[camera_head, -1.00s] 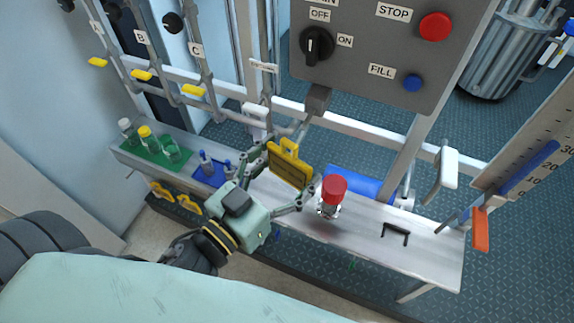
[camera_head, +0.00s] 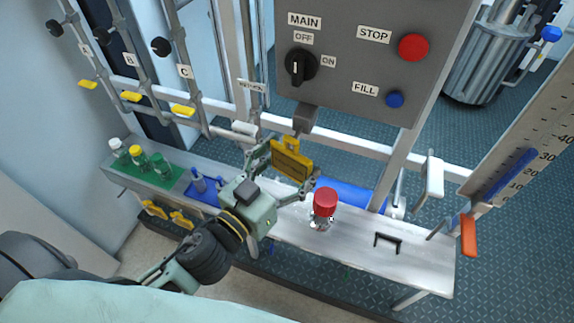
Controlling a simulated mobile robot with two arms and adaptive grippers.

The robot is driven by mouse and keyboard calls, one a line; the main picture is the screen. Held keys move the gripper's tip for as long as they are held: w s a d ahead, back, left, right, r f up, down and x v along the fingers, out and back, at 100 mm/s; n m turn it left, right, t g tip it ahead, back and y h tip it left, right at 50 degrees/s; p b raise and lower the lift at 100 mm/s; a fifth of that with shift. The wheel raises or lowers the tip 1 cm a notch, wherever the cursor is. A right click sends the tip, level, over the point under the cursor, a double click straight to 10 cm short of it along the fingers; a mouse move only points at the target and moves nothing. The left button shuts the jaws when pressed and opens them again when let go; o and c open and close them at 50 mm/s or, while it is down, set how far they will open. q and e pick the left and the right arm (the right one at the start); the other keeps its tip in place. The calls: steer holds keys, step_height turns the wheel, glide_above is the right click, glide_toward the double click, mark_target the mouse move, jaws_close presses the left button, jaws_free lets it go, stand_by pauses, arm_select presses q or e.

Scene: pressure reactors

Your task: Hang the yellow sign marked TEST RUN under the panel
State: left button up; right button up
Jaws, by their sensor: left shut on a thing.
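The yellow sign (camera_head: 291,163) shows in the head view with its broad face towards me; its lettering is too small to read. My left gripper (camera_head: 285,172) is shut on the sign and holds it above the bench. The grey control panel (camera_head: 350,68) with its MAIN switch, STOP and FILL buttons is above the sign. A dark grey block (camera_head: 305,118) sticks out under the panel's lower left edge. The top of the sign is just below this block; I cannot tell whether they touch. My right gripper is not in view.
The metal bench (camera_head: 340,245) carries a red-capped item (camera_head: 324,207), a black handle (camera_head: 388,241), a blue tray (camera_head: 203,190) and a green tray (camera_head: 140,172) with bottles. A blue cylinder (camera_head: 350,196) lies behind. Pipes with yellow handles are at the left, a scale at the right.

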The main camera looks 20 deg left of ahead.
arm_select(q)
steer(key=shift+w+p, duration=0.3)
steer(key=shift+w, duration=0.8)
steer(key=shift+w+d+f, duration=0.1)
steer(key=shift+w+f, duration=0.4)
steer(key=shift+w, duration=0.05)
steer(key=o, duration=1.3)
steer(key=v, duration=1.2)
